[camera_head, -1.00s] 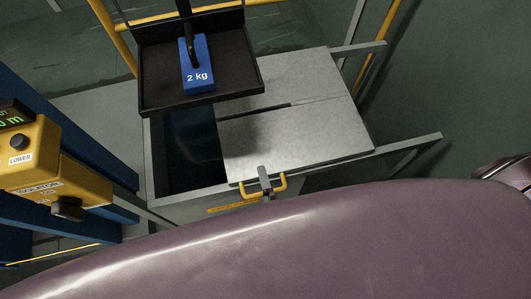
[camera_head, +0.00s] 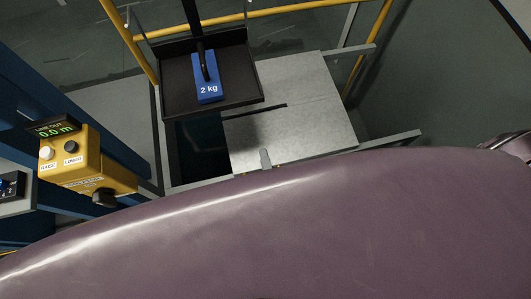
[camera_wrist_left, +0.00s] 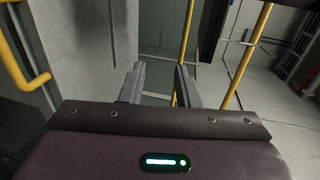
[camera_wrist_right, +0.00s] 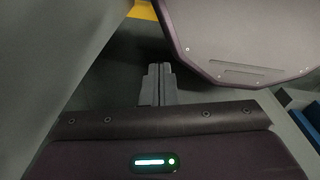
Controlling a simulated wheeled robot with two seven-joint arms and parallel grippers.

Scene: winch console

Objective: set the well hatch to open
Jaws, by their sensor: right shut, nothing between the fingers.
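The well hatch (camera_head: 305,125) is a flat grey lid with a dark slit. It covers the right part of the well, and a dark opening (camera_head: 198,145) shows at its left. A small grey tab (camera_head: 265,158) stands at its front edge, where purple arm casing hides most of the yellow handle. In the left wrist view, my left gripper (camera_wrist_left: 160,76) is open with nothing between its fingers. A yellow bar (camera_wrist_left: 22,60) is left of them, apart from them. My right gripper (camera_wrist_right: 158,70) is shut and empty in the right wrist view.
A black tray (camera_head: 170,100) with a blue 2 kg weight (camera_head: 208,90) hangs over the well's back left. A yellow control box (camera_head: 90,165) with RAISE and LOWER buttons stands left; its display (camera_head: 57,131) reads 0.0 m. Yellow rails (camera_head: 300,8) run behind.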

